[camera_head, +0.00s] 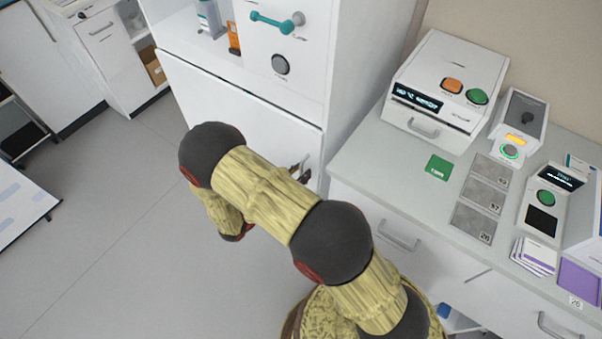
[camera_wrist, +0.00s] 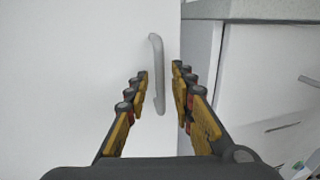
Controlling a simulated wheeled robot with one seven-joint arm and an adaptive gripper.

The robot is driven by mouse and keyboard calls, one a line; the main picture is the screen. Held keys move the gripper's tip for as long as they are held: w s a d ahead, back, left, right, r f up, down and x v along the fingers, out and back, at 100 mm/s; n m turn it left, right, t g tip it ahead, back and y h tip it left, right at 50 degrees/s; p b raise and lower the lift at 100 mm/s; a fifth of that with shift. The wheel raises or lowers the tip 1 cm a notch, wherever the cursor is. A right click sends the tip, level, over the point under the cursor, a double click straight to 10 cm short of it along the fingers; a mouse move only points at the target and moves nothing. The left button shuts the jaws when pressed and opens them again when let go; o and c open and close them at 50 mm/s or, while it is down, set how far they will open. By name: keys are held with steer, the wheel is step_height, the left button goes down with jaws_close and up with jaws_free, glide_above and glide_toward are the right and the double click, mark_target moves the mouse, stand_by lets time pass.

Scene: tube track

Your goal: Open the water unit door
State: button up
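The water unit (camera_head: 325,75) is a tall white cabinet in the upper middle of the head view. Its lower white door (camera_head: 255,125) looks shut, flush with the front. The door also fills the left of the wrist view (camera_wrist: 70,75), with a grey vertical bar handle (camera_wrist: 155,50) near its right edge. My gripper (camera_wrist: 161,72) is open, with one finger on each side of the handle's lower part. I cannot tell whether a finger touches it. In the head view only a little of my gripper (camera_head: 302,170) shows beside the door's right edge; my arm hides the rest.
A grey-topped counter (camera_head: 375,150) with white drawers adjoins the unit on the right, carrying a white device (camera_head: 440,90) and several small items. Open floor (camera_head: 110,210) lies left of my arm. A white table (camera_head: 20,205) stands at the far left.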

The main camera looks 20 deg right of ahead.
steer(key=shift+w+d, duration=0.2)
steer(key=shift+d, duration=0.2)
steer(key=shift+c, duration=0.2)
jaws_close()
stand_by(0.5)
